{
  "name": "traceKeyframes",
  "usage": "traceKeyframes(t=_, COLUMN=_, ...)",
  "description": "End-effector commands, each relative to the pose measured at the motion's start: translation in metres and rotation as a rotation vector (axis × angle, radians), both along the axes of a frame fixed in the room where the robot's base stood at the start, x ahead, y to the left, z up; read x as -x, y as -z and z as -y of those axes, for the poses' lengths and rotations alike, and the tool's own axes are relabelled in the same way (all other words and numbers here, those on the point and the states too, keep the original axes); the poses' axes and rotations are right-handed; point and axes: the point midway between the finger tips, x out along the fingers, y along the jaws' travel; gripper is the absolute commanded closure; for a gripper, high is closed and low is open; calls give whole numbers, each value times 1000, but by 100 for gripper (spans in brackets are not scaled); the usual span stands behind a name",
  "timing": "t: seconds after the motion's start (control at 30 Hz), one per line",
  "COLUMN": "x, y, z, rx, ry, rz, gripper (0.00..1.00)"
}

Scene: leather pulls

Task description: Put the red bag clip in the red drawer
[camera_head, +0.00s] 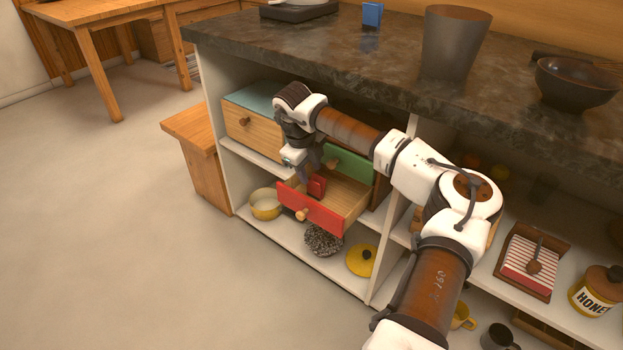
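The red drawer (325,214) is pulled open below the counter, with a red front, a round wooden knob and a bare wooden inside. The red bag clip (317,186) shows as a small red piece at the drawer's opening, just behind the red front. My gripper (312,179) points down over the drawer, with its fingertips right at the clip. The fingers are small, dark and partly covered by the clip, so I cannot tell whether they are closed on it or whether the clip touches the drawer floor.
A green drawer front (348,163) stands just behind the open drawer. A wooden-front drawer (252,130) is to the left. A yellow pot (265,204), a dark scrubber (323,240) and a yellow lid (361,260) sit on the shelf below. A blue object (372,14) stands on the counter.

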Motion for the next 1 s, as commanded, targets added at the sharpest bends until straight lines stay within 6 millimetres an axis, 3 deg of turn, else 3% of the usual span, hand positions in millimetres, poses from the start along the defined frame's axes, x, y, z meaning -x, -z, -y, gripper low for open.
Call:
traceKeyframes(t=0.1, x=4, y=-28, z=-4, rx=1, ry=0, rz=4, gripper=62)
traceKeyframes(t=0.3, x=10, y=-55, z=-8, rx=0, ry=0, rz=3, gripper=62)
traceKeyframes(t=0.67, x=12, y=-63, z=-10, rx=-2, ry=-2, rz=2, gripper=62)
traceKeyframes(t=0.73, x=14, y=-61, z=-18, rx=-18, ry=-16, rz=-2, gripper=62)
traceKeyframes(t=0.77, x=16, y=-60, z=-26, rx=-34, ry=-30, rz=-5, gripper=62)
traceKeyframes(t=0.87, x=31, y=-54, z=-76, rx=-137, ry=-113, rz=-29, gripper=62)
traceKeyframes(t=0.97, x=66, y=-51, z=-156, rx=-319, ry=-247, rz=-79, gripper=62)
traceKeyframes(t=1.0, x=87, y=-53, z=-192, rx=-406, ry=-307, rz=-110, gripper=62)
